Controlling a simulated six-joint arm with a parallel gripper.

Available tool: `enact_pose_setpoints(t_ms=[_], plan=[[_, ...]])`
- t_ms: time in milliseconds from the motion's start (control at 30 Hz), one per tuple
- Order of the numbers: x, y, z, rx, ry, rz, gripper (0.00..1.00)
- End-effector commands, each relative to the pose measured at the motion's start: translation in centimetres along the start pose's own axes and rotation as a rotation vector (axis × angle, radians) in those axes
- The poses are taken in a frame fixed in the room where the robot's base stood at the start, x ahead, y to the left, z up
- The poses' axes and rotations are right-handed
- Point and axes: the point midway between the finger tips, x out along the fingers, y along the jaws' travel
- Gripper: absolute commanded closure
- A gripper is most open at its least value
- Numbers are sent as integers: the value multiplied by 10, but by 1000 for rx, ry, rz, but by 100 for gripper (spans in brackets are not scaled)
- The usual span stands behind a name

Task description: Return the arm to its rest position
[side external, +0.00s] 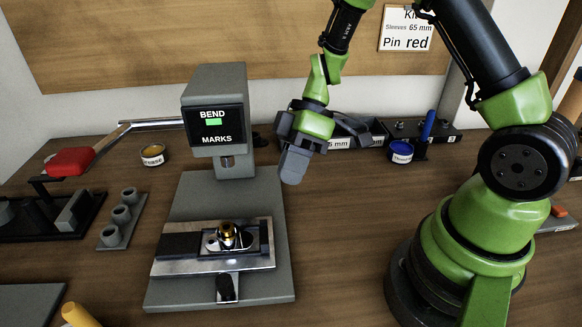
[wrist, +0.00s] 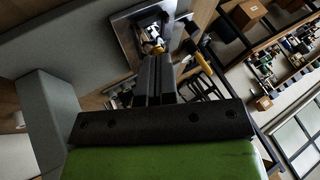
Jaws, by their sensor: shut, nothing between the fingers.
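My gripper (side external: 293,165) hangs in the air to the right of the grey press (side external: 216,90), above the table and clear of it. Its fingers (wrist: 155,75) are together and hold nothing, as the wrist view shows. The press has a screen reading BEND and MARKS with a green patch. A metal fixture (side external: 174,268) on the press base holds a small brass-coloured part (side external: 227,232), which stands below the press head. The fixture also shows beyond my fingertips in the wrist view (wrist: 125,22).
A yellow-labelled tin (side external: 153,155), a blue tin (side external: 401,152), a grey bin (side external: 360,138) and a block with posts (side external: 122,218) stand around. Bare table (side external: 340,240) lies right of the press base.

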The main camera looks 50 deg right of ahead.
Motion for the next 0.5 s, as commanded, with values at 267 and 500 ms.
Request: enact_pose_setpoints(t_ms=[267, 500], plan=[[-1, 0, 0, 0, 0, 1, 100], [-25, -16, -12, 78, -14, 68, 100]])
